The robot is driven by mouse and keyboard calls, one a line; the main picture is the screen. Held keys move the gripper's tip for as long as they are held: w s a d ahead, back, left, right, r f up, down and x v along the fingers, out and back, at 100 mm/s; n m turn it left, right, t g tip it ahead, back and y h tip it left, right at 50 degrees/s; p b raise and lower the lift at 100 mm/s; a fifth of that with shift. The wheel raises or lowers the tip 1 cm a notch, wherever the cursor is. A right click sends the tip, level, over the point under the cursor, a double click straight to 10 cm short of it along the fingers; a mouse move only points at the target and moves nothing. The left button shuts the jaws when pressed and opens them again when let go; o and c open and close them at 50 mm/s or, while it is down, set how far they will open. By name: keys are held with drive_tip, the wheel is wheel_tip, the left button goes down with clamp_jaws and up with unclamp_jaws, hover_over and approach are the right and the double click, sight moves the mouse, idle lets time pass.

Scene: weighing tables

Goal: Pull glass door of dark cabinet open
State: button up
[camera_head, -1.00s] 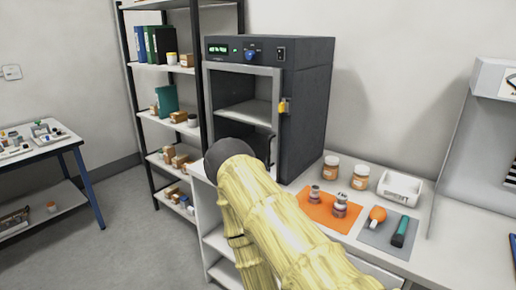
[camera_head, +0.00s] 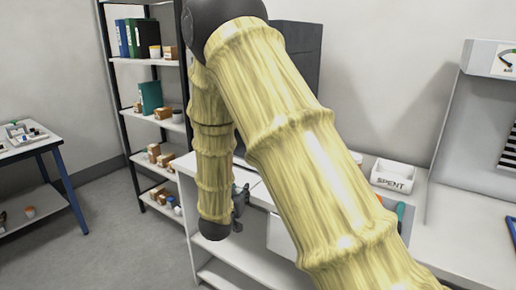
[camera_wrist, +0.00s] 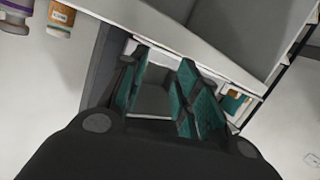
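The dark cabinet (camera_head: 298,58) stands on the white bench in the head view. My raised arm covers its front, so the glass door and its handle are hidden there and I cannot tell how far the door is open. My gripper (camera_head: 240,198) is low in front of the bench, left of and below the cabinet. In the wrist view its two teal-padded fingers (camera_wrist: 160,88) are apart, with nothing clearly held between them. A pale-edged grey panel or recess (camera_wrist: 245,35) lies beyond the fingers; I cannot tell which part it is.
A white tray marked SPENT (camera_head: 394,174) stands on the bench at right. A black-framed shelf (camera_head: 150,120) with binders and boxes is left of the cabinet. A side table (camera_head: 32,150) is far left, with open floor between. A bottle (camera_wrist: 61,18) shows in the wrist view.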

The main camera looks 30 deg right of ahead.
drive_tip(key=w+d+r+m+h+b, duration=0.1)
drive_tip(key=d+r+m+h, duration=0.25)
drive_tip(key=r, duration=0.95)
drive_tip(key=shift+g+h, duration=0.35)
drive_tip(key=shift+g, duration=0.05)
drive_tip(key=x, duration=1.1)
drive_tip(key=shift+w+a+p, duration=0.15)
drive_tip(key=shift+a+p, duration=0.05)
drive_tip(key=shift+p, duration=0.1)
drive_tip(key=shift+r, duration=0.1)
drive_tip(key=shift+c, duration=0.2)
clamp_jaws()
